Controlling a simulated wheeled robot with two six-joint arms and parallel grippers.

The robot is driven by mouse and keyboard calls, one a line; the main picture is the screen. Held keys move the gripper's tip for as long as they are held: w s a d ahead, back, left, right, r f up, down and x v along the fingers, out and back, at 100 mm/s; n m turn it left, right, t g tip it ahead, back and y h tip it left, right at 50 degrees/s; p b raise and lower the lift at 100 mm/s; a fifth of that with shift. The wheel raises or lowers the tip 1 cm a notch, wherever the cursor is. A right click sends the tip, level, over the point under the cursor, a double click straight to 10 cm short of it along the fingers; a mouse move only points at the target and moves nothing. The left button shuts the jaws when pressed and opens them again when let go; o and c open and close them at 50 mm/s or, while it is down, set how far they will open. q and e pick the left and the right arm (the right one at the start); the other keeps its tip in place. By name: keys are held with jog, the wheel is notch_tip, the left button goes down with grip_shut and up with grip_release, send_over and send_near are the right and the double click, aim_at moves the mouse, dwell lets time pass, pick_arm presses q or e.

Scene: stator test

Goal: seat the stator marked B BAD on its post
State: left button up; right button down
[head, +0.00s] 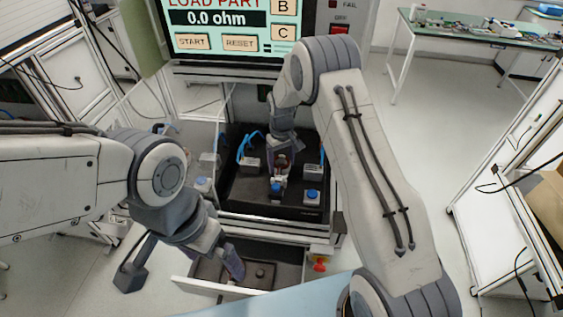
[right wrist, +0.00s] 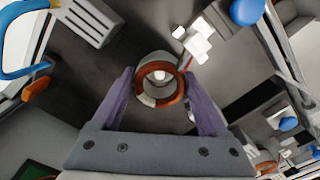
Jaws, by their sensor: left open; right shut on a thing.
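The stator (right wrist: 147,98), a short ring with copper-coloured winding, is between the two purple fingers of my right gripper (right wrist: 160,92) in the right wrist view. The gripper is shut on it. A pale round tip (right wrist: 160,75) shows through its bore; I cannot tell whether the ring is around a post or only above it. No B BAD mark is readable. In the head view my right gripper (head: 282,162) is over the black fixture (head: 240,188), its hold partly hidden. My left gripper (head: 238,275) is open, low over the grey tray (head: 207,270).
Blue-topped blocks (head: 312,196) and grey clamp blocks with blue hoses stand on the fixture close around the right gripper. A test screen (head: 220,20) reading 0.0 ohm stands behind. A red knob (head: 319,265) is right of the tray. A green table (head: 480,28) is far right.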

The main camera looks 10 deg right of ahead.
jog(key=shift+f, duration=0.25)
jog(key=shift+f+b, duration=0.3)
jog(key=shift+b, duration=0.1)
grip_release()
notch_tip(320, 180, up, 10)
jog(key=b, duration=0.3)
jog(key=shift+r, duration=0.25)
jog(key=shift+f, duration=0.1)
dwell(0.4)
